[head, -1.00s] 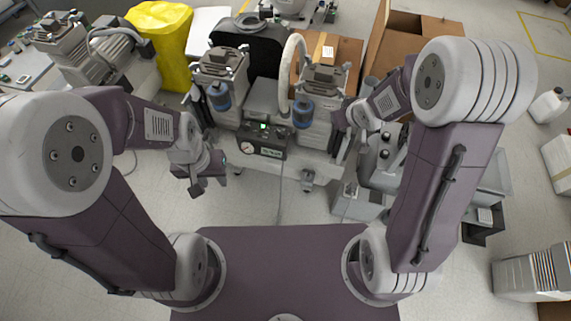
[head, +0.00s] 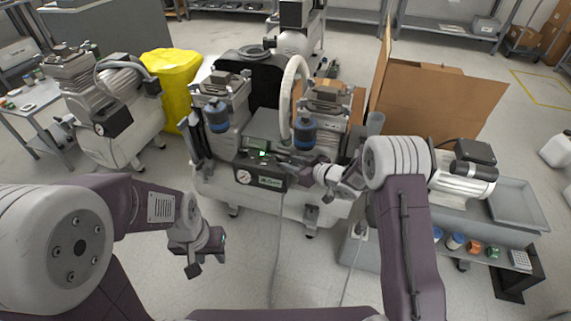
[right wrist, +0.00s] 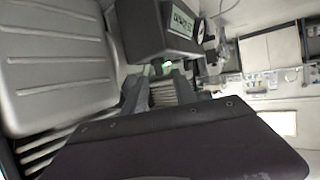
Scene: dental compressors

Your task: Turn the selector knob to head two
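The dark control box (head: 262,172) sits on the front of the middle compressor, between its two motor heads. It has a round gauge (head: 243,177), a display and a green light (head: 263,153) on top. The box also shows in the right wrist view (right wrist: 152,30), with a green glow by my fingertips. I cannot make out the selector knob clearly; my right gripper may hide it. My right gripper (head: 284,158) is at the box's upper right, its fingers (right wrist: 158,80) apart around a narrow gap. My left gripper (head: 207,257) hangs open and empty, below left of the box.
The white tank (head: 225,190) stands under the box. A white ringed hose (head: 297,90) rises behind it. A second compressor (head: 110,100) and a yellow bag (head: 172,82) are at left. Floor in front is open.

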